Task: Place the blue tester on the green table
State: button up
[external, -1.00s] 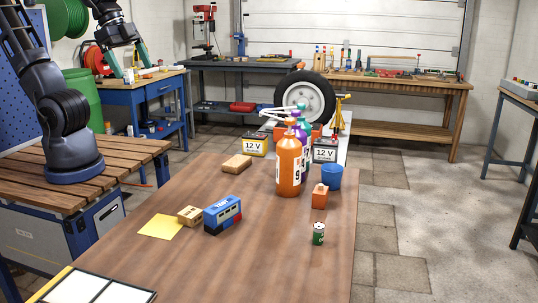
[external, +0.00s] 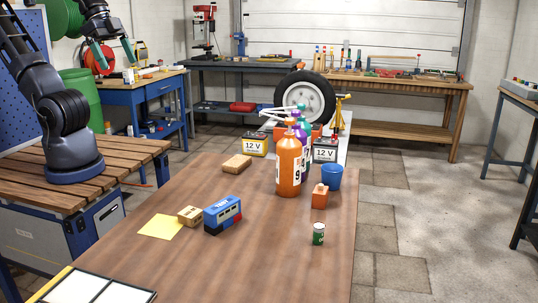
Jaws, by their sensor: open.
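The blue tester (external: 223,214) is a blue box with a light label panel, a dark base and a red end. It stands on the brown wooden table (external: 270,255), beside a small cardboard box. My gripper (external: 119,63) has teal fingers, spread apart with nothing between them. It is at the upper left, high up and far from the tester, in front of the blue workbench in the picture. No table that is clearly green shows.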

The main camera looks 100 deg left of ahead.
jog(key=w+f+m, duration=0.1)
jog(key=w+f, duration=0.3)
jog(key=w, duration=0.5)
jog(key=m+h, duration=0.2)
jog(key=m, duration=0.2)
send_near(219, 202)
jog(key=x, duration=0.3)
jog(key=shift+x, duration=4.9)
jog(key=shift+c, duration=0.4)
jog(key=c, duration=0.7)
jog(key=shift+c, duration=0.2)
